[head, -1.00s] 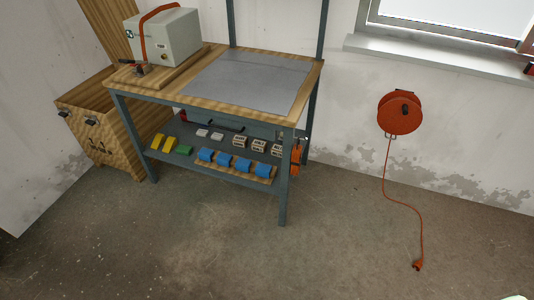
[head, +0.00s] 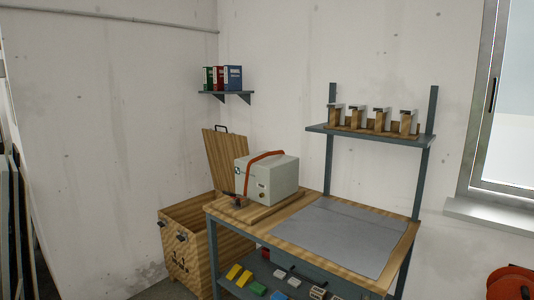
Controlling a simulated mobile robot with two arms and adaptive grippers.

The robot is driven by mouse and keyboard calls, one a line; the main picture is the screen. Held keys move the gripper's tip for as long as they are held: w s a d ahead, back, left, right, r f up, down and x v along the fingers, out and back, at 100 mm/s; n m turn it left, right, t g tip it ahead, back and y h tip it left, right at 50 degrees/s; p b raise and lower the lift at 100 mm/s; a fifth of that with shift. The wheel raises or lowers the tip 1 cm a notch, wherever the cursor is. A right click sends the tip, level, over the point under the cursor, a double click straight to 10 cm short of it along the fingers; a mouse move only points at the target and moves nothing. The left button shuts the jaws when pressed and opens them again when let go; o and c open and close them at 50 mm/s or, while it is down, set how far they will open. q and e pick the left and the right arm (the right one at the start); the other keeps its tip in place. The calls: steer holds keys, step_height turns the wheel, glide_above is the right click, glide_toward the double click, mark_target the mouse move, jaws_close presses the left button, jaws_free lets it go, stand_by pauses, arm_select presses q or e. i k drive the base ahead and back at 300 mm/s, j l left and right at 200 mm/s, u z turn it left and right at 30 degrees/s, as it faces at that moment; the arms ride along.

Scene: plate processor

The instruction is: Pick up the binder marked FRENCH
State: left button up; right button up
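A few binders stand upright on a small wall shelf (head: 212,93) near the corner, left of the middle of the head view. From left to right I see a green binder (head: 208,76), a red binder (head: 218,77) and a blue binder (head: 233,78). Their spines carry light lettering too small to read, so I cannot tell which one is marked FRENCH. Neither of my grippers is in view.
Below the shelf stands an open wooden crate (head: 187,258). A workbench (head: 397,247) holds a grey box-shaped device (head: 273,181). A higher bench shelf (head: 318,127) holds wooden stands. A red cable reel (head: 510,284) hangs at the right.

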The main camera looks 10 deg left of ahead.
mark_target(208, 71)
steer(key=i+j+z, duration=0.15)
steer(key=z, duration=0.2)
steer(key=i+j+z, duration=0.1)
steer(key=j+z, duration=0.2)
steer(key=i+j+z, duration=0.1)
steer(key=j, duration=0.3)
steer(key=i+j+z, duration=0.1)
steer(key=j, duration=0.3)
steer(key=i+j, duration=0.2)
steer(key=j, duration=0.2)
steer(key=i+j+z, duration=0.15)
steer(key=j, duration=0.3)
steer(key=i+j+z, duration=0.1)
steer(key=j, duration=0.3)
steer(key=i+j+z, duration=0.1)
steer(key=j, duration=0.35)
